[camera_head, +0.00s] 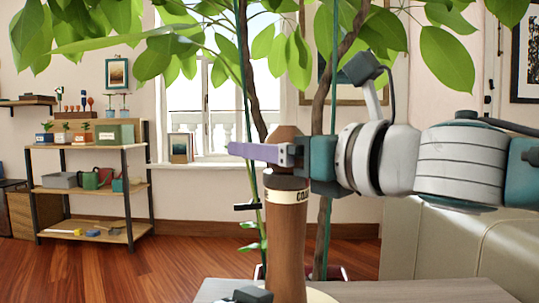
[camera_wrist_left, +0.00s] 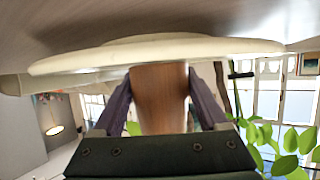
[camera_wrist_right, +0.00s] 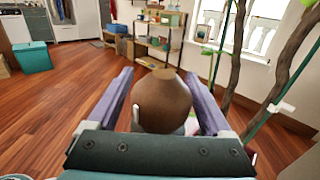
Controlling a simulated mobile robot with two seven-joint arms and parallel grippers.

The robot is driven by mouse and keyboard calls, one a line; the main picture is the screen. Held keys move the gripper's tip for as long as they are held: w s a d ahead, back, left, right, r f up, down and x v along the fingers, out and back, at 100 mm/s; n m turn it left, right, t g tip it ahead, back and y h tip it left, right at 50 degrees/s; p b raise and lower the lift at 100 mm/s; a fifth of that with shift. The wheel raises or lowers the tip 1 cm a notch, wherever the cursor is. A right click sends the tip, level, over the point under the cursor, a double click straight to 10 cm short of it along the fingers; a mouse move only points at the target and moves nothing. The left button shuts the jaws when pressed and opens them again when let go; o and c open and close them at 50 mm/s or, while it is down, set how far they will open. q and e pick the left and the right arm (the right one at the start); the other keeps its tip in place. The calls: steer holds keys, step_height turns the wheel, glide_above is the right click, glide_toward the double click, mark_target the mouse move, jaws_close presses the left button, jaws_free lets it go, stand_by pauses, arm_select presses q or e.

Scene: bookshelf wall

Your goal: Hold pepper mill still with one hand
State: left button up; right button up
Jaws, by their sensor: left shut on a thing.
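The pepper mill (camera_head: 289,235) is a tall brown wooden mill with a pale lettered band, standing upright on a pale round board (camera_head: 318,297). In the left wrist view, which looks upside down, my left gripper (camera_wrist_left: 160,88) is shut on the mill's lower body (camera_wrist_left: 158,110), just above the board. Only a dark piece of that gripper shows at the bottom of the head view. My right gripper (camera_wrist_right: 163,85) is open, its purple fingers on either side of the mill's rounded top (camera_wrist_right: 163,103), with small gaps showing. In the head view one right finger hides part of the top.
The board is on a grey wooden table (camera_head: 400,291). A leafy plant (camera_head: 330,120) with thin trunks and green stakes rises behind the mill. A shelf unit (camera_head: 92,190) with pots and tools stands far left by the window. A pale sofa (camera_head: 440,245) is behind my right arm.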

steer(key=c, duration=1.1)
steer(key=shift+c, duration=0.2)
steer(key=shift+f+h, duration=0.1)
steer(key=shift+h, duration=0.2)
steer(key=shift+w+d+m+t+h, duration=0.15)
steer(key=shift+d+m+t+h, duration=0.5)
steer(key=shift+m+h, duration=1.9)
steer(key=shift+w+d+m+t+h, duration=0.1)
steer(key=shift+d+m+t+h, duration=0.5)
steer(key=shift+m+h, duration=1.95)
steer(key=shift+w+d+m+t+h, duration=0.25)
steer(key=shift+m+t+h, duration=0.85)
steer(key=shift+h, duration=2.7)
steer(key=shift+s+d+m+g+h, duration=0.1)
steer(key=shift+m+g+h, duration=0.15)
steer(key=shift+m+h, duration=0.05)
steer(key=o, duration=1.4)
steer(key=shift+c, duration=0.2)
